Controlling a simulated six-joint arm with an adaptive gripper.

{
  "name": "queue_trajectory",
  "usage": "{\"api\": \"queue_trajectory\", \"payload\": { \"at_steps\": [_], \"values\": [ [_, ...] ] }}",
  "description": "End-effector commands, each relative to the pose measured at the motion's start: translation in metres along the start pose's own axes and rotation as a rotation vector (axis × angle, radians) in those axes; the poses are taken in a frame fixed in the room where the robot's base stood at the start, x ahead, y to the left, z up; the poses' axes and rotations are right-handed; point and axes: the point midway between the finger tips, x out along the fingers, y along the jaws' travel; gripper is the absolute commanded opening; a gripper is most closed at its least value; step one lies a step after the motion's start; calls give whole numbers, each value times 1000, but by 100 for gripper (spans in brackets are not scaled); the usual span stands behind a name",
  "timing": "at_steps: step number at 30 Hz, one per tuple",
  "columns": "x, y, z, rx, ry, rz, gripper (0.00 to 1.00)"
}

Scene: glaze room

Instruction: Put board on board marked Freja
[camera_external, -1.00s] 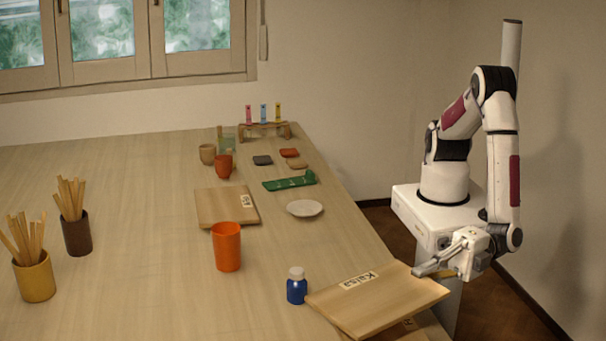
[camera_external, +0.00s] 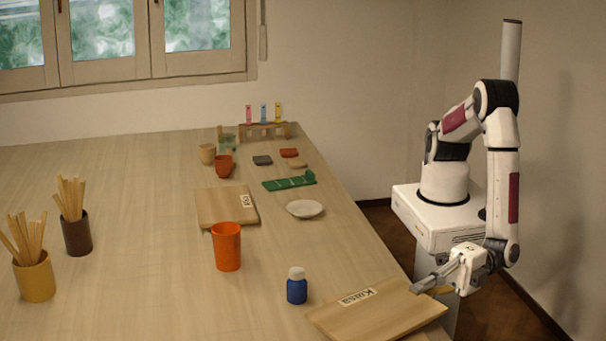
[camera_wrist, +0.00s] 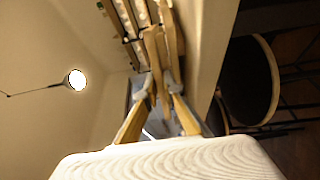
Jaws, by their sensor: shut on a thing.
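A pale wooden board (camera_external: 395,308) with a white label that seems to read Kaisa lies at the table's front right corner in the outside view. My gripper (camera_external: 428,285) is shut on this board's right edge. The board looks nearly flat; whether it touches what is below I cannot tell. A second wooden board (camera_external: 218,206) lies farther back on the table, its label too small to read. In the wrist view my gripper's fingers (camera_wrist: 158,105) show, but what lies between them is unclear.
A blue jar (camera_external: 297,288) stands just left of the held board, with an orange cup (camera_external: 227,247) behind it. A white plate (camera_external: 305,209) and a green tray (camera_external: 289,182) lie farther back. Stick-filled pots (camera_external: 34,278) stand at the left. The table's middle left is clear.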

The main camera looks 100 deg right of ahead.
Motion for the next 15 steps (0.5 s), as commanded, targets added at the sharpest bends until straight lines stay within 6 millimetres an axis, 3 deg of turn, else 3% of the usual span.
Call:
{"api": "queue_trajectory", "payload": {
  "at_steps": [9, 10, 11, 15],
  "values": [
    [0, -2, 0, 1, 0, 2, 0],
    [0, -3, 0, 0, 0, 0, 11],
    [0, -2, 0, 0, 0, 0, 15],
    [0, -2, 0, 0, 0, 0, 15]
  ]
}}
